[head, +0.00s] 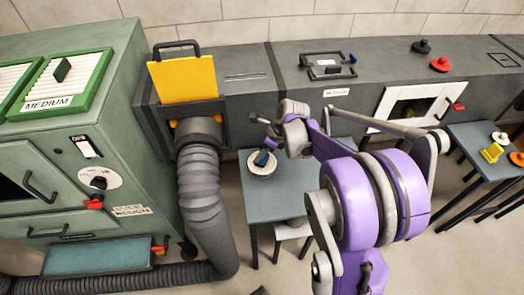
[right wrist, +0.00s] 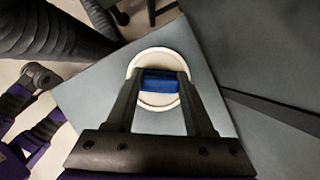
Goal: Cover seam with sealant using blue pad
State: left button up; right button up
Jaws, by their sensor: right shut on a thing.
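My right gripper (head: 264,150) reaches down over the small grey table. It is shut on the blue pad (head: 261,159), which also shows between the fingertips in the right wrist view (right wrist: 158,81). The pad is over a round, shallow white dish (head: 262,170). The dish's pale rim and inside show around the pad in the right wrist view (right wrist: 158,101). I cannot tell whether the pad touches what is in the dish. A seam (head: 271,67) runs between two sections of the grey duct behind the table. My left gripper is not in view.
A ribbed hose (head: 199,190) drops left of the table (head: 262,207), below a yellow plate (head: 184,79). A green filter cabinet (head: 97,125) stands at left. A second table at right holds a yellow brush (head: 491,152). Red and black knobs sit on the duct top.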

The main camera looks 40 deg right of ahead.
jog(key=shift+f+b, duration=0.35)
jog(key=shift+f, duration=0.1)
dwell(1.2)
jog(key=shift+r, duration=0.15)
jog(key=shift+r+p, duration=2.4)
jog(key=shift+r, duration=1.05)
jog(key=shift+f, duration=0.1)
